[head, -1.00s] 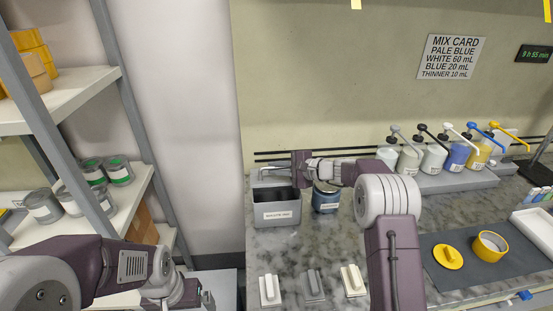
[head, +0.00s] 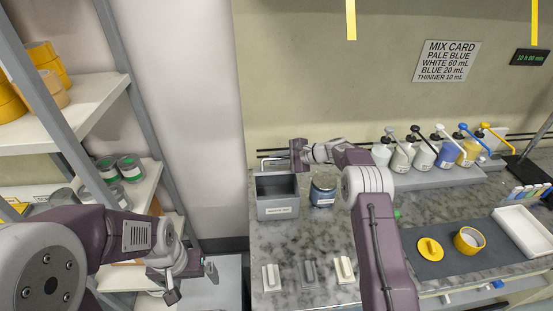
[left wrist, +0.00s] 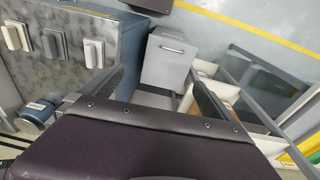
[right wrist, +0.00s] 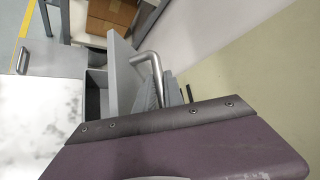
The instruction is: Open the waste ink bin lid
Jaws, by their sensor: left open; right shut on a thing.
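The waste ink bin (head: 277,213) is a grey open-topped box with a white label, on the marble counter's left end. Its inside shows in the head view. Its grey lid stands raised at the back; in the right wrist view the lid (right wrist: 124,75) is a tilted flat panel with a bent silver handle (right wrist: 148,60). My right gripper (head: 296,155) is behind the bin, shut on the lid handle; the exact grip is partly hidden. My left gripper (head: 192,282) is open and empty, left of the counter, also seen in the left wrist view (left wrist: 150,92).
A blue jar (head: 323,190) stands close to the bin's right. Several switches (head: 310,272) line the counter front. Pump bottles (head: 424,153) stand at the back. A shelf rack (head: 75,118) with cans is at the left.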

